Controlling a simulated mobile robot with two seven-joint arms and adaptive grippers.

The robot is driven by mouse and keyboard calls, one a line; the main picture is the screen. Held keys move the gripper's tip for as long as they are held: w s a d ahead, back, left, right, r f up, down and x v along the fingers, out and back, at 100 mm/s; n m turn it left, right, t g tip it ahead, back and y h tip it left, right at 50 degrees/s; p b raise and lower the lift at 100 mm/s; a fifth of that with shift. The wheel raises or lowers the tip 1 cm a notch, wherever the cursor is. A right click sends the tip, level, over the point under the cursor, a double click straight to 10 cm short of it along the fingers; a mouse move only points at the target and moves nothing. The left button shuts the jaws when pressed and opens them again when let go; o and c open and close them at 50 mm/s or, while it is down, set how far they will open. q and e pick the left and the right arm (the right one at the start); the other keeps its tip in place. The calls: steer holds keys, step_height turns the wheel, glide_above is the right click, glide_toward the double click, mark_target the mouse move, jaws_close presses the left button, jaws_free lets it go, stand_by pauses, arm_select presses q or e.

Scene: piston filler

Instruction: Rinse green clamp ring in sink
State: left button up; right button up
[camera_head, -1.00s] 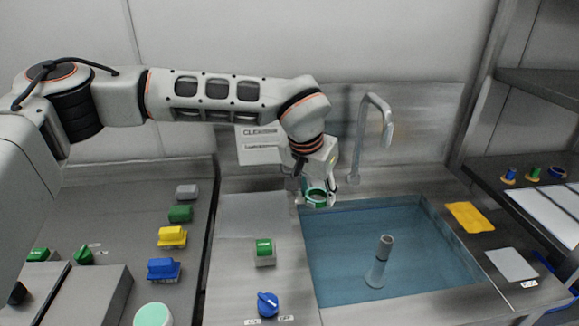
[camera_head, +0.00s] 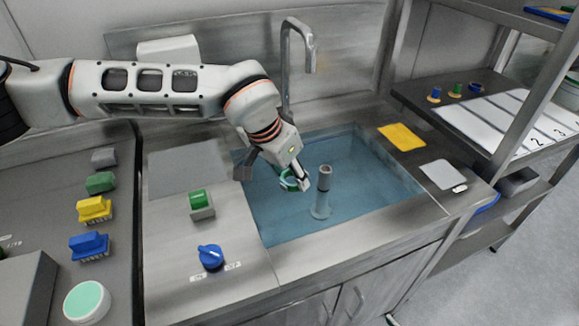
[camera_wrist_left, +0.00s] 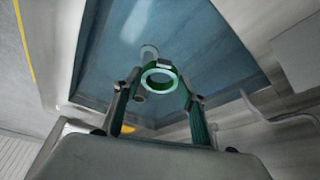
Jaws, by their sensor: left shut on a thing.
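The green clamp ring (camera_head: 288,180) is held at the tip of my left gripper (camera_head: 294,182), over the blue water of the sink (camera_head: 268,222). In the left wrist view the ring (camera_wrist_left: 159,74) sits between the two fingertips of the left gripper (camera_wrist_left: 157,90), which are shut on it. In the head view it is partly hidden by the fingers. A grey standpipe (camera_head: 322,190) rises from the sink just right of the gripper. The tall faucet (camera_head: 298,45) stands behind the sink. My right gripper is not in view.
A yellow cloth (camera_head: 401,137) and a grey pad (camera_head: 440,173) lie on the sink's right rim. A green switch (camera_head: 201,202) and a blue knob (camera_head: 210,256) are on the counter to the left. Shelving (camera_head: 470,95) stands at the right.

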arm_select(q)
steer(key=shift+f+b, duration=1.35)
steer(key=shift+f, duration=3.7)
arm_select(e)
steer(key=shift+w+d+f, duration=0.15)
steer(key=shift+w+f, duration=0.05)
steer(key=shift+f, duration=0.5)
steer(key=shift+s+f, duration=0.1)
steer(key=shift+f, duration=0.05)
arm_select(q)
steer(key=shift+s, duration=0.1)
steer(key=shift+w+a, duration=0.25)
steer(key=shift+w, duration=0.35)
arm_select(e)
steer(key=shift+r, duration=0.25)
